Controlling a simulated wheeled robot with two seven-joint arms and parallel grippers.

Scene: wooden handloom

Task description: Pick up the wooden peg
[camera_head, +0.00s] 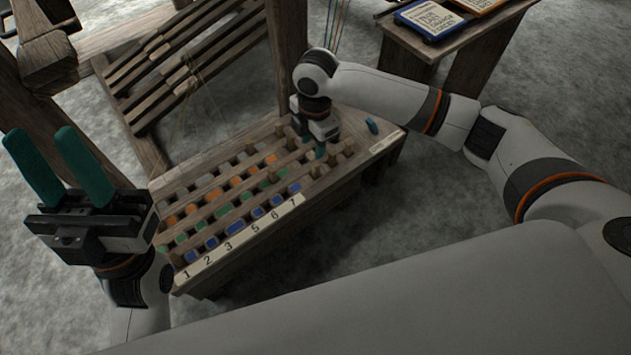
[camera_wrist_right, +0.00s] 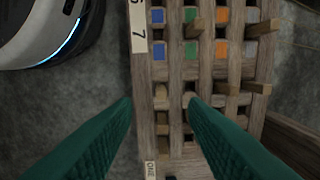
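Several small wooden pegs stand in a slotted wooden board (camera_head: 222,200) with coloured squares and a numbered strip. Which peg the task means, I cannot tell. My right gripper (camera_wrist_right: 160,99) is open, its green fingers apart over the uncoloured end of the board. Nothing shows held between them. In the head view its fingers (camera_head: 319,150) are partly hidden by the wrist. My left gripper (camera_head: 40,134) is open and empty, raised left of the board.
A small blue piece (camera_head: 371,125) lies at the board's right end. Loom posts (camera_head: 287,55) and slanted slatted beams (camera_head: 185,55) stand behind the board. A side table (camera_head: 455,55) with a blue-framed card (camera_head: 432,19) is at the back right. Grey floor around is clear.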

